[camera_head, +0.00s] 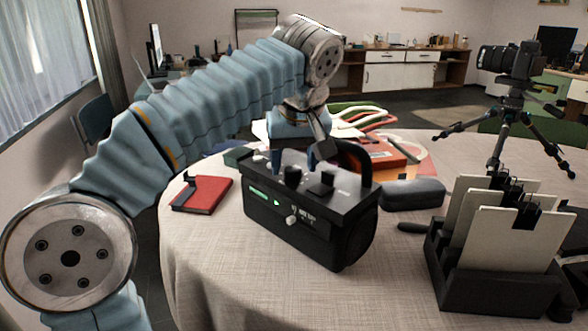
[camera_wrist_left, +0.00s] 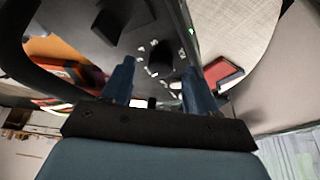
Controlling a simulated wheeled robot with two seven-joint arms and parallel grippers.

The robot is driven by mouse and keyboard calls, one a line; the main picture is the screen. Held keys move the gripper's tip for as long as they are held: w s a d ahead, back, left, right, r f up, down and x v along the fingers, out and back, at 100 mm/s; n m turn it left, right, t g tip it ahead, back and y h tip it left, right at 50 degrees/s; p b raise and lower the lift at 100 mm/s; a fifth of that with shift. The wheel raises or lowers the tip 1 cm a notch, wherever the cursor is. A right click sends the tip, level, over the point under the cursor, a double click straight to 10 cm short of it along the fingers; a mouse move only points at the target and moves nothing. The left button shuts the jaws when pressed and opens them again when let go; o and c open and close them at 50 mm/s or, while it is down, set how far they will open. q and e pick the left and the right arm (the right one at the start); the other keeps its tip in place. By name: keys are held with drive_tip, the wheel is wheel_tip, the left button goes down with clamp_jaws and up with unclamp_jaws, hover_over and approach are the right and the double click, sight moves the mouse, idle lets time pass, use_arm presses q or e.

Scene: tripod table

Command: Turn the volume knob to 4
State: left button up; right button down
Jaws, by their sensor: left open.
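A black box-shaped device (camera_head: 310,215) with a carrying handle (camera_head: 357,160) stands on the table. Its top has a dark round knob (camera_head: 292,177) and a blockier dark one (camera_head: 327,182); a small white knob (camera_head: 292,220) is on the front. My left gripper (camera_head: 294,160) points down over the top with its jaws open, its fingertips just above the round knob. In the left wrist view the open fingers of my gripper (camera_wrist_left: 158,85) flank a ring of white marks (camera_wrist_left: 157,58). The numbers are too small to read, and I cannot tell whether the fingers touch the knob.
A red notebook (camera_head: 203,193) lies left of the device. A dark case (camera_head: 412,194) lies to its right, near a black rack (camera_head: 495,290) of pale panels. A camera on a tripod (camera_head: 508,100) stands behind. The table's front middle (camera_head: 260,290) is clear.

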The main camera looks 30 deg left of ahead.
use_arm(q)
drive_tip(key=shift+w+a+f, duration=0.15)
drive_tip(key=shift+f, duration=0.3)
drive_tip(key=shift+c, duration=0.2)
drive_tip(key=c, duration=1)
